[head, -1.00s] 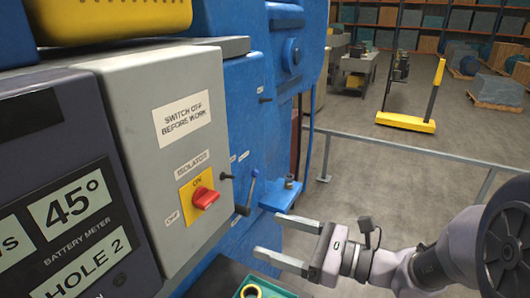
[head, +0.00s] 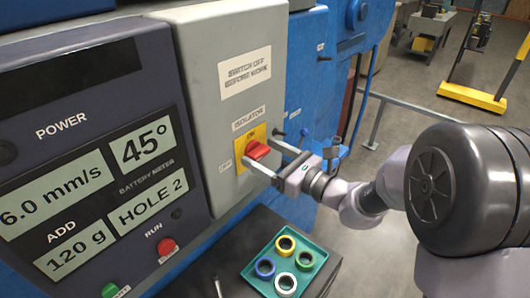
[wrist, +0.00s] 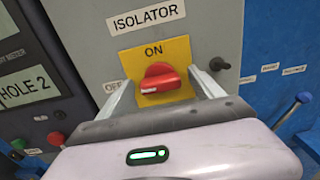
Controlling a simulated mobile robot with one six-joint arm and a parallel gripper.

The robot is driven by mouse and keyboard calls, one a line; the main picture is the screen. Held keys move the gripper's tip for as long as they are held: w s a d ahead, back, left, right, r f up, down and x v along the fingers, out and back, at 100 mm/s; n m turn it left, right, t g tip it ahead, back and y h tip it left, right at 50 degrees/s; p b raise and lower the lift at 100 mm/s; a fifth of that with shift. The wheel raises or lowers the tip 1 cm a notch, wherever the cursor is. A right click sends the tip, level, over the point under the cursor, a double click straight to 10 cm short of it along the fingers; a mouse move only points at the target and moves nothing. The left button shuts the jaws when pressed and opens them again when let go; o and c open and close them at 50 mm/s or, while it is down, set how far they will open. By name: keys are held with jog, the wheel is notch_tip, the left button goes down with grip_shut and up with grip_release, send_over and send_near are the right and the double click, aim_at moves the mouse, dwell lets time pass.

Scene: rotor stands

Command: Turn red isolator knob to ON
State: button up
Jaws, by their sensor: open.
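The red isolator knob (head: 257,149) sits on a yellow plate (head: 243,160) on the grey box, under the ISOLATOR label. In the wrist view the knob (wrist: 159,77) has its grip bar lying roughly sideways, a little tilted. ON is printed above it on the yellow plate (wrist: 178,52) and OFF to its left. My gripper (head: 264,158) is open, with one finger on each side of the knob in the head view. In the wrist view my gripper (wrist: 160,88) has its fingers left and right of the knob, apart from it as far as I can see.
A teal tray (head: 262,270) with several coloured rings is below. A black stud (wrist: 219,64) sticks out right of the knob.

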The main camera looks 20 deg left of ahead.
jog(key=c, duration=1.4)
jog(key=shift+r, duration=0.1)
jog(key=m+p, duration=0.3)
jog(key=shift+r, duration=0.1)
jog(key=m+p, duration=0.4)
jog(key=m, duration=0.1)
jog(key=shift+w+m+p, duration=0.1)
jog(key=shift+m+p, duration=0.2)
jog(key=shift+p, duration=0.05)
jog(key=m+p, duration=0.4)
jog(key=m, duration=0.1)
jog(key=shift+p, duration=0.3)
jog(key=shift+f+m+p, duration=0.2)
jog(key=shift+m+p, duration=0.5)
jog(key=shift+m, duration=0.35)
jog(key=shift+f+m+p, duration=0.15)
jog(key=shift+m+p, duration=0.5)
jog(key=shift+m, duration=0.4)
